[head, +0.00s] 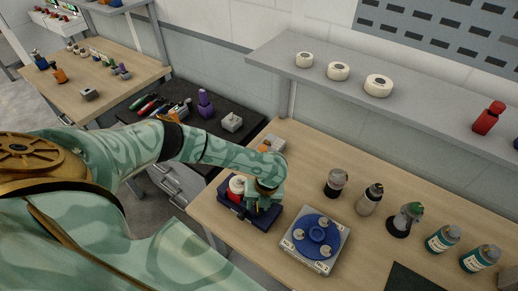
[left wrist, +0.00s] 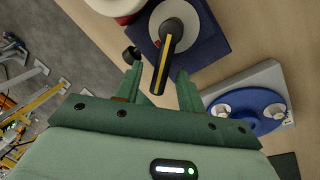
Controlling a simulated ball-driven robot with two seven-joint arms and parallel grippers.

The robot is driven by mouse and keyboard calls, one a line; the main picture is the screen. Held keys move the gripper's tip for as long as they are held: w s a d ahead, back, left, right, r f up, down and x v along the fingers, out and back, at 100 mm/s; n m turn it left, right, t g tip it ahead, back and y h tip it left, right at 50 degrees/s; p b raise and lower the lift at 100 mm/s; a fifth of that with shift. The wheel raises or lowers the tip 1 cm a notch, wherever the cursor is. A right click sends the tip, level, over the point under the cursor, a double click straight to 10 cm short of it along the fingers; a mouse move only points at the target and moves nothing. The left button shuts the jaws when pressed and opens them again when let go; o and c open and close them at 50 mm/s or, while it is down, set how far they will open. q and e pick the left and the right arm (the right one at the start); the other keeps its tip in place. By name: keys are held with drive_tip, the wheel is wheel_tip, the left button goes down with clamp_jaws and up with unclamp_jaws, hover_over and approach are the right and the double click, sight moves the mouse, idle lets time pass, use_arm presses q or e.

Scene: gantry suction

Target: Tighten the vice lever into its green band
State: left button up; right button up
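The vice has a dark blue base (head: 233,209) on the front table, with a red and white round part (head: 237,186) on it. In the left wrist view the blue base (left wrist: 212,42) carries a grey round hub and a black lever (left wrist: 166,56) with a yellow stripe. My left gripper (head: 264,201) is over the vice in the head view and covers part of it. In the left wrist view my left gripper (left wrist: 157,76) has its fingers apart, with the lever's end between them; contact cannot be told. The green band cannot be made out. My right gripper is not in view.
A grey fixture with a blue disc (head: 315,236) stands close right of the vice. Several bottles (head: 369,199) stand farther right. A small grey block (head: 272,145) sits behind. A shelf (head: 330,88) with white rolls runs along the wall.

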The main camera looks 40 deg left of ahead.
use_arm(q)
wheel_tip(320, 180, up, 16)
drive_tip(key=w+d+p, duration=0.2)
drive_tip(key=shift+d+p, duration=0.25)
drive_tip(key=shift+p, duration=0.05)
